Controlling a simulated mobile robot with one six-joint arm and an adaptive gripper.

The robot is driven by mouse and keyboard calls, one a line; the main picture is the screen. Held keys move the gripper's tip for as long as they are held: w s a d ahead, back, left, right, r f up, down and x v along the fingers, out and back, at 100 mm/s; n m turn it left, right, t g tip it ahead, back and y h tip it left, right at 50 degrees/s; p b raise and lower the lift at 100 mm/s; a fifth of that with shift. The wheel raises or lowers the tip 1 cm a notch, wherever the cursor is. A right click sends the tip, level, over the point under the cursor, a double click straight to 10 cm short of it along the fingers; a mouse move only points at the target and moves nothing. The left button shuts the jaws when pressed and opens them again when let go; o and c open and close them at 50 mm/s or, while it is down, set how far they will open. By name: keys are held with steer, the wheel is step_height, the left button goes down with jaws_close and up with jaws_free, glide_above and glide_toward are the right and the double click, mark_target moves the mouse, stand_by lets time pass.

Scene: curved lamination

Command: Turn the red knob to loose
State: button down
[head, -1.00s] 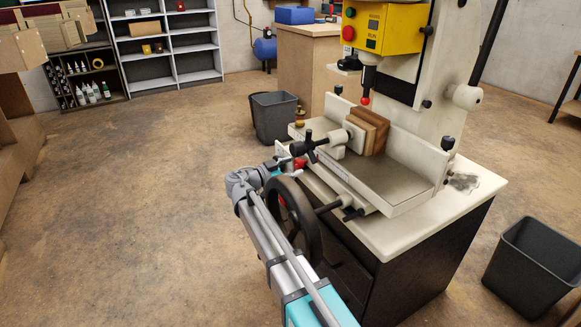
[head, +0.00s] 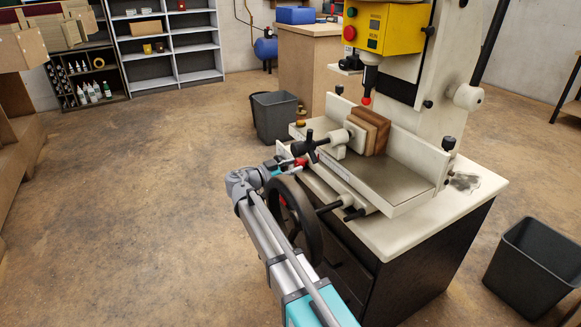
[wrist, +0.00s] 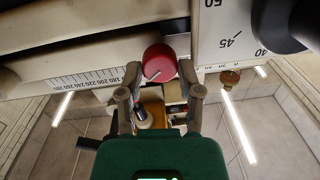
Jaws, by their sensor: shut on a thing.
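In the head view, my gripper (head: 291,164) is at the machine's front edge, behind the black handwheel (head: 295,220). The knob is small there and its line cannot be made out. No loose or tight marking is readable.
A black clamp handle (head: 308,142) is just above my gripper. Wooden blocks (head: 369,132) are held on the machine's table (head: 395,175). Dark bins (head: 274,116) (head: 535,266) stand on either side. The floor at left is clear.

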steer(key=shift+d, duration=0.2)
steer(key=n, duration=0.4)
steer(key=shift+d+n, duration=0.1)
steer(key=shift+n, duration=0.2)
steer(key=n, duration=0.5)
steer(key=shift+g, duration=0.3)
steer(key=shift+c, duration=1.3)
jaws_free()
steer(key=shift+a, duration=0.2)
